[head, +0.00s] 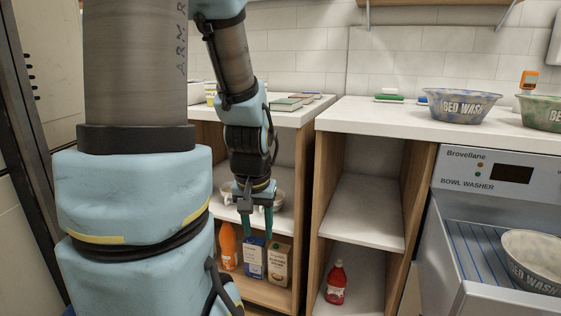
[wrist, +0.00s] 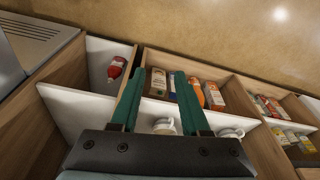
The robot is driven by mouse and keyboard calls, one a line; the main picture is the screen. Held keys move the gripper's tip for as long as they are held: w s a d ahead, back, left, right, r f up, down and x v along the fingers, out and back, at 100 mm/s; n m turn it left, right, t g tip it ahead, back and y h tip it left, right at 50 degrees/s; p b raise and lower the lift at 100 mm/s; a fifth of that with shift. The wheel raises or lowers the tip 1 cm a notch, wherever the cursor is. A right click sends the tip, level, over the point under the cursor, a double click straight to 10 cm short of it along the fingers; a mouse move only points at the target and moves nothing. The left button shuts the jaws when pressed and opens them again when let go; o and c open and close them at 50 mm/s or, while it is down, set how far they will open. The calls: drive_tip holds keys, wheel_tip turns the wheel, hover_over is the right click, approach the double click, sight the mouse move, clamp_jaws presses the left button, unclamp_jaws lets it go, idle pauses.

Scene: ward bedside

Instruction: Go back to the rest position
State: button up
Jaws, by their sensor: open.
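My gripper (head: 257,222) hangs pointing down in front of the open shelf unit in the head view. Its two green fingers are apart with nothing between them. In the wrist view the gripper (wrist: 157,88) also shows open and empty, with shelves and goods beyond the fingertips. My arm reaches down from the top of the head view and hides part of the left shelves.
An orange bottle (head: 228,246) and cartons (head: 278,262) stand on the lower shelf behind my gripper. A red bottle (head: 336,282) stands in the right unit. Basins (head: 460,105) sit on the counter (head: 350,113). A bowl washer (head: 490,185) stands open at right.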

drive_tip(key=w+a+p+v, duration=0.1)
drive_tip(key=w+p+v, duration=0.1)
drive_tip(key=p+v, duration=2.1)
drive_tip(key=shift+w+a+r+n+g+p, duration=0.2)
drive_tip(key=shift+r+n+g+p, duration=0.2)
drive_tip(key=shift+r, duration=0.25)
drive_tip(key=shift+c, duration=0.3)
